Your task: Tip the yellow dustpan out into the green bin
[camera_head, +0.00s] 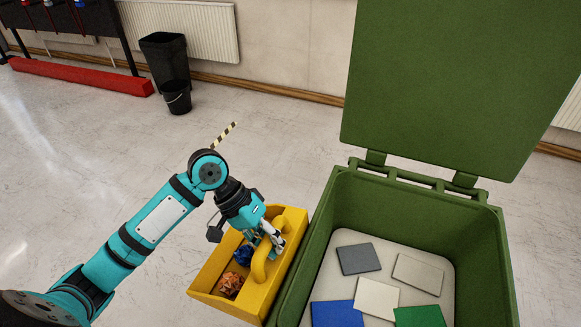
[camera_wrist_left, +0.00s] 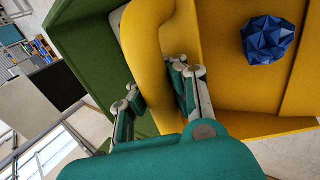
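The yellow dustpan (camera_head: 209,281) is beside the left wall of the green bin (camera_head: 318,235) in the head view. A crumpled orange ball (camera_head: 230,284) and a crumpled blue ball (camera_head: 243,254) lie in the pan; the blue ball also shows in the left wrist view (camera_wrist_left: 268,40). My left gripper (camera_head: 272,240) is at the dustpan's handle (camera_wrist_left: 148,60), with a finger on each side of it, and appears closed on it. The bin's lid (camera_head: 455,75) stands open. My right gripper is not in view.
Flat grey, white, blue and green pieces lie on the pale bottom inside the bin, including a dark grey one (camera_head: 358,258). A black bin (camera_head: 165,58) and black bucket (camera_head: 177,97) stand by the far wall. The floor between is clear.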

